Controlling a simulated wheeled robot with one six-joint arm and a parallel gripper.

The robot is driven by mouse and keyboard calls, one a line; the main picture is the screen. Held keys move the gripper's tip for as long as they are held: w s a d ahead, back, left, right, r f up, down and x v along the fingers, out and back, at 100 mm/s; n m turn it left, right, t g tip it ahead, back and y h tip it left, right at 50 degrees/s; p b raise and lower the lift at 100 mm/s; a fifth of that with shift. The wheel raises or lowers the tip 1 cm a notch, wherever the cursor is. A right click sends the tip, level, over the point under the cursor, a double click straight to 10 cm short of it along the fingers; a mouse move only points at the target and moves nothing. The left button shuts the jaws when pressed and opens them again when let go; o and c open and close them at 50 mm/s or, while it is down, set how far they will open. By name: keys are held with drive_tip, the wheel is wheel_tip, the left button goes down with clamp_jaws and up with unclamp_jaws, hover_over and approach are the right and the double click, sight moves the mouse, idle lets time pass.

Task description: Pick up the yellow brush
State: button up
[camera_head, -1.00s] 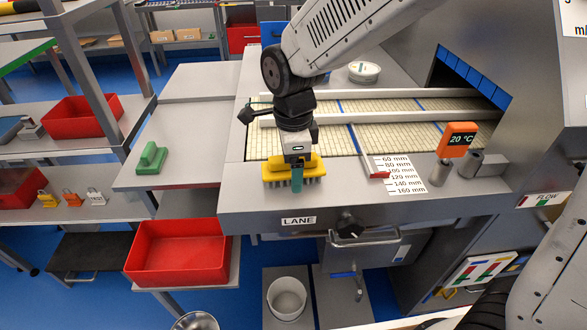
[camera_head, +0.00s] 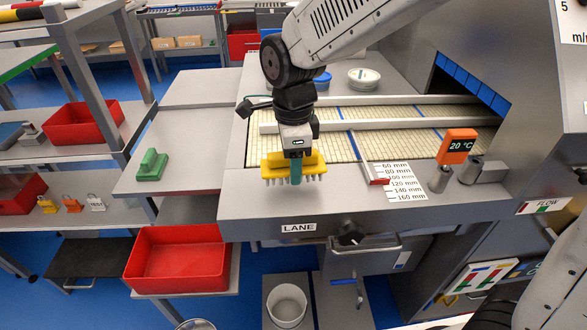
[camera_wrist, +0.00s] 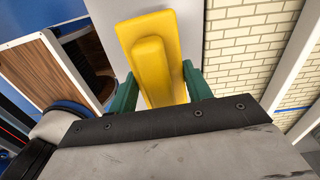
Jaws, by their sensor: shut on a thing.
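The yellow brush (camera_head: 310,162) has a yellow body and pale bristles pointing down. It is in my gripper (camera_head: 295,168), which is shut on its raised yellow grip. The brush appears to hang a little above the grey front ledge of the conveyor. In the wrist view the yellow brush (camera_wrist: 152,55) lies between the two green fingers of my gripper (camera_wrist: 160,92). The lower part of the brush is hidden in that view.
A green brush-like block (camera_head: 152,165) sits on the grey side table. A red tray (camera_head: 178,258) is below it. Metal cylinders (camera_head: 440,178) and an orange temperature display (camera_head: 457,146) stand at the ledge's right. A conveyor belt (camera_head: 385,142) lies behind.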

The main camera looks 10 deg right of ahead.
drive_tip(key=s+d+r, duration=0.1)
drive_tip(key=s+d, duration=0.1)
drive_tip(key=s, duration=0.5)
drive_tip(key=s+d+r, duration=0.1)
drive_tip(key=s+d, duration=0.1)
drive_tip(key=s, duration=0.6)
drive_tip(key=shift+s+d+r, duration=0.2)
drive_tip(key=shift+d, duration=0.05)
drive_tip(key=o, duration=0.4)
drive_tip(key=shift+c, duration=0.8)
